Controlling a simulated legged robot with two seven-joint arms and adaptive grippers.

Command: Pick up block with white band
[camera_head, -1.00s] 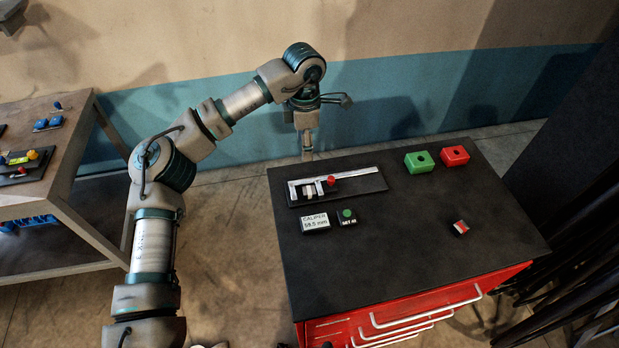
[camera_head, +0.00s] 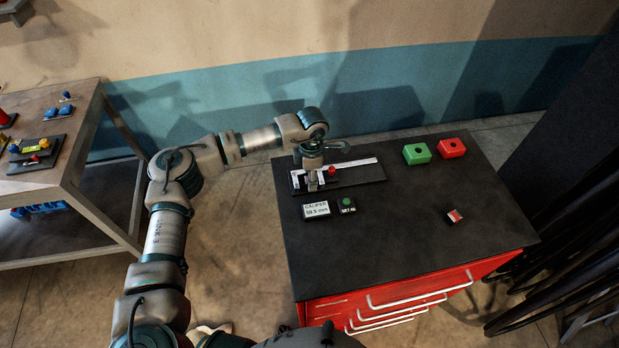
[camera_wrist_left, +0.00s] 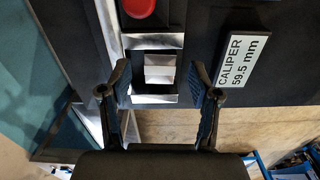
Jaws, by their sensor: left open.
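My left gripper (camera_head: 313,186) is open over the left end of the caliper on the cabinet. In the left wrist view its two fingers (camera_wrist_left: 161,98) stand apart on either side of a small pale grey block (camera_wrist_left: 160,68) lying between the metal caliper jaws. I cannot tell whether the fingers are level with it, and no distinct white band shows on it. Another small block (camera_head: 454,216), dark with red and white on its faces, lies at the right of the cabinet top. My right gripper is not in view.
The caliper has a red knob (camera_wrist_left: 139,7). A white display reading 59.5 mm (camera_head: 316,209) and a green-button box (camera_head: 346,204) stand in front of it. Green (camera_head: 417,153) and red (camera_head: 452,148) boxes stand behind. The black cabinet top (camera_head: 400,240) is clear in front.

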